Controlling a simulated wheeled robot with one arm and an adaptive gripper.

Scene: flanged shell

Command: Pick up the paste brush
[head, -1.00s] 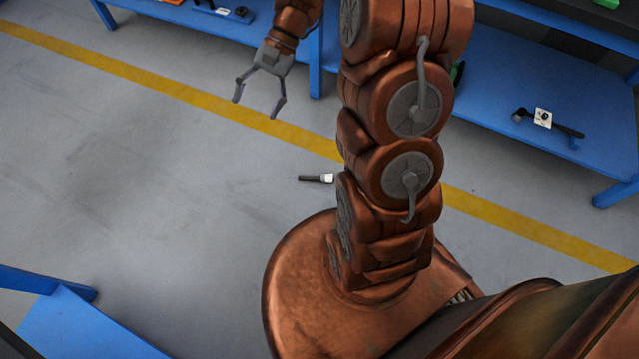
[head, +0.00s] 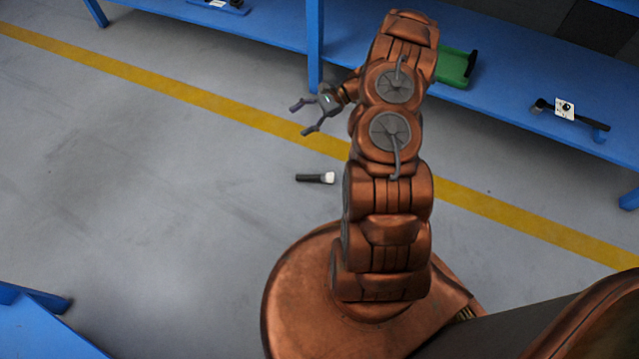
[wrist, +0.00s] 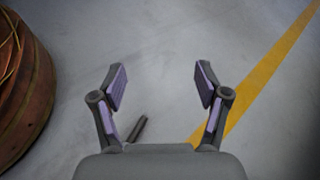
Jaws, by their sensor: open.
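The paste brush (head: 315,178) lies on the grey floor, with a dark handle to the left and a white head to the right. My gripper (head: 302,120) is open and empty. In the head view it shows above the brush in the picture, apart from it. In the wrist view, the dark handle (wrist: 137,128) shows near the base of the left finger of my gripper (wrist: 161,82). The brush's white head is hidden there behind the gripper body.
A blue shelf unit (head: 515,105) stands along the back, holding a green bin (head: 455,67) and a black tool with a white tag (head: 572,115). A yellow line (head: 190,90) crosses the floor. Blue furniture (head: 40,325) stands at lower left. The left floor is clear.

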